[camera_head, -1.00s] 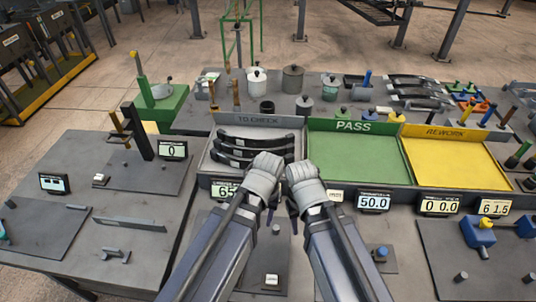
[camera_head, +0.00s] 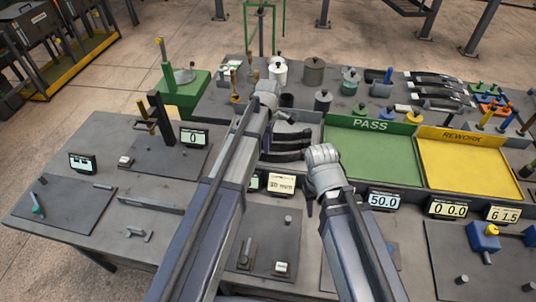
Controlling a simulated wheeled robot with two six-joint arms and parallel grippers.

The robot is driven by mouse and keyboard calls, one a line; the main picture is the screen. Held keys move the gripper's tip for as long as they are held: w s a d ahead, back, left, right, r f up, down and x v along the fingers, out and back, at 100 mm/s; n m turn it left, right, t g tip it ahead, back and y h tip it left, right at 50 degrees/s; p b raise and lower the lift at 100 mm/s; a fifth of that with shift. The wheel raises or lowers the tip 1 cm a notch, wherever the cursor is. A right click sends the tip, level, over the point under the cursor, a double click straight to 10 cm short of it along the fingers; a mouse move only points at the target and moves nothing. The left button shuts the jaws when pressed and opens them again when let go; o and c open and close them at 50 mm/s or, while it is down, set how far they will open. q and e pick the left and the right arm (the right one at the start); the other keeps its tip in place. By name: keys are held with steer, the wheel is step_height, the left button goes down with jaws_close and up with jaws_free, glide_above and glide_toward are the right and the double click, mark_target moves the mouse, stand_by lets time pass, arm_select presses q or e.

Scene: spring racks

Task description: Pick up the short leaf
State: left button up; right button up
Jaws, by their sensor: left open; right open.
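Several dark curved leaves (camera_head: 288,146) lie stacked front to back in the grey to-check tray (camera_head: 312,118). I cannot tell which of them is the short leaf, as my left arm covers their left ends. My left gripper (camera_head: 266,90) is at the tray's back left, its fingers mostly hidden behind its own wrist; it holds nothing that I can see. My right gripper (camera_head: 316,190) is at the tray's front right corner, apart from the leaves, and looks empty.
The green PASS tray (camera_head: 375,155) and yellow REWORK tray (camera_head: 465,165) are empty, right of the to-check tray. More leaves (camera_head: 437,90) lie at the back right. Pots and weights (camera_head: 313,72) stand behind the tray. Small displays (camera_head: 384,200) line the front.

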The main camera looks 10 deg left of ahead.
mark_target(267, 161)
arm_select(q)
steer(key=shift+w+a+f+b, duration=0.1)
steer(key=shift+a+f+b, duration=0.05)
steer(key=shift+f+b, duration=1.75)
steer(key=shift+a+f+b, duration=0.15)
steer(key=shift+f+b, duration=1.6)
steer(key=shift+f, duration=0.25)
steer(key=shift+r, duration=0.1)
jaws_close()
